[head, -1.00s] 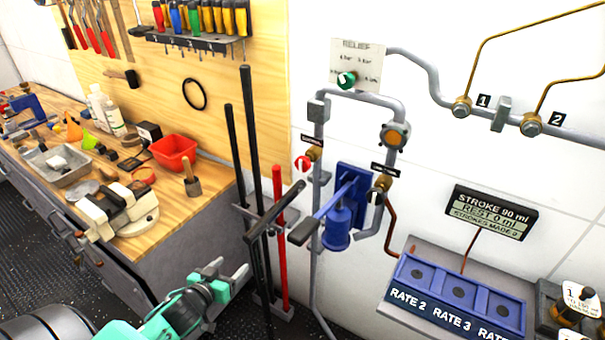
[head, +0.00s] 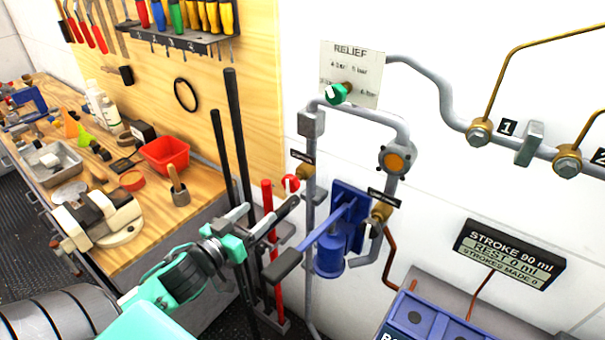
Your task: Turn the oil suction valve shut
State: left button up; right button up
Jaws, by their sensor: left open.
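Two brass valves sit on the grey pipe loop on the wall. The left one carries a red knob (head: 291,184) with a white mark; the right one (head: 381,213) has a small pale lever pointing down. Each has a small black label, too small to read, so I cannot tell which is the oil suction valve. My left gripper (head: 256,222), teal with grey fingers, is open, below and left of the red knob and apart from it in the picture. It overlaps the dark bars behind it. My right gripper is not in view.
A blue hand pump (head: 334,247) with a dark-gripped lever (head: 283,265) stands close right of the gripper. Tall black bars (head: 238,140) and a red bar (head: 267,200) stand by the bench. A green relief knob (head: 337,94) is above. The workbench (head: 140,262) holds tools and a red bin (head: 165,154).

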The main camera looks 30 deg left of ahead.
aim_at(287, 186)
pick_arm(q)
jog(key=w+p, duration=0.1)
jog(key=w, duration=0.1)
jog(key=w+p, duration=0.1)
jog(key=w, duration=0.5)
jog(key=shift+d+r+p, duration=0.25)
jog(key=shift+d+p, duration=0.05)
jog(key=shift+p, duration=0.1)
jog(key=w+p, duration=0.1)
jog(key=w, duration=0.3)
jog(key=shift+d, duration=0.2)
jog(key=shift+w+f+p, duration=0.15)
jog(key=shift+w+p, duration=0.2)
jog(key=shift+w, duration=0.4)
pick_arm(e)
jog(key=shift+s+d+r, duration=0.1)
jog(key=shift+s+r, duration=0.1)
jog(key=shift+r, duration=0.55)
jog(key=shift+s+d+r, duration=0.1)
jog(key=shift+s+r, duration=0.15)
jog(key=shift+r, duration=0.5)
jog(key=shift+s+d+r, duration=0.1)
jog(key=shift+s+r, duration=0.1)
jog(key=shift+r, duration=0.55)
pick_arm(q)
jog(key=c, duration=1)
